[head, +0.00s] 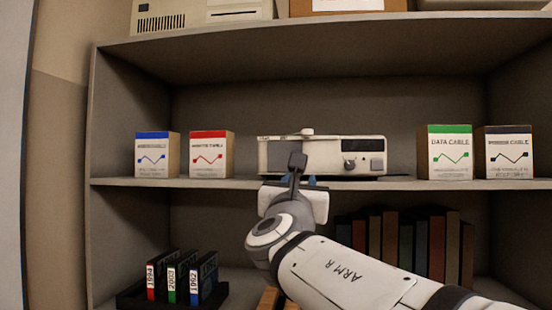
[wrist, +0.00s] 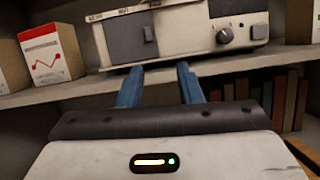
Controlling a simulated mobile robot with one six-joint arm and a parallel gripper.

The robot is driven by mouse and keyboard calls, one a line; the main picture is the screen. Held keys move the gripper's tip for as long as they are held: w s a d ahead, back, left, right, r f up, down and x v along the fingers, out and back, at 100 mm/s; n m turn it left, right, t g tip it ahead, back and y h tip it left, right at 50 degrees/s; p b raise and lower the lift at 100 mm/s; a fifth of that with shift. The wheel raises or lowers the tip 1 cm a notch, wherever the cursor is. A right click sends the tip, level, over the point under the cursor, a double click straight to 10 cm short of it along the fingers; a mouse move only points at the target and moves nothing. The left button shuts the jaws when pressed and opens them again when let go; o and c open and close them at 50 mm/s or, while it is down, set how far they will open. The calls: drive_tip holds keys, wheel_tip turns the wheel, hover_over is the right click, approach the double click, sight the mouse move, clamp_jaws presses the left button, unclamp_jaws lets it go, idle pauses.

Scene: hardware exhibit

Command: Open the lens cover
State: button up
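A cream-white projector-like device (head: 321,156) stands on the middle shelf. A grey knob (wrist: 225,37) is right of the panel. My gripper (wrist: 158,68) has two blue fingers apart with nothing between them, just below and in front of the device's lower edge. In the head view my wrist hides part of the device's front, and the gripper (head: 301,181) is mostly hidden.
A blue-topped box (head: 156,157) and a red-topped box (head: 211,157) stand left of the device; a green-topped box (head: 450,155) and a black-topped box (head: 508,155) stand right. The shelf edge (head: 400,184) runs close to my gripper.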

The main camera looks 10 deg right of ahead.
sight(284, 156)
drive_tip(key=w+d+r+n+p, duration=0.1)
drive_tip(key=w+r+p, duration=0.2)
drive_tip(key=w, duration=0.4)
drive_tip(key=shift+r+n+t+y, duration=0.3)
drive_tip(key=shift+r+t, duration=0.1)
drive_tip(key=shift+r, duration=0.5)
drive_tip(key=shift+d, duration=0.1)
clamp_jaws()
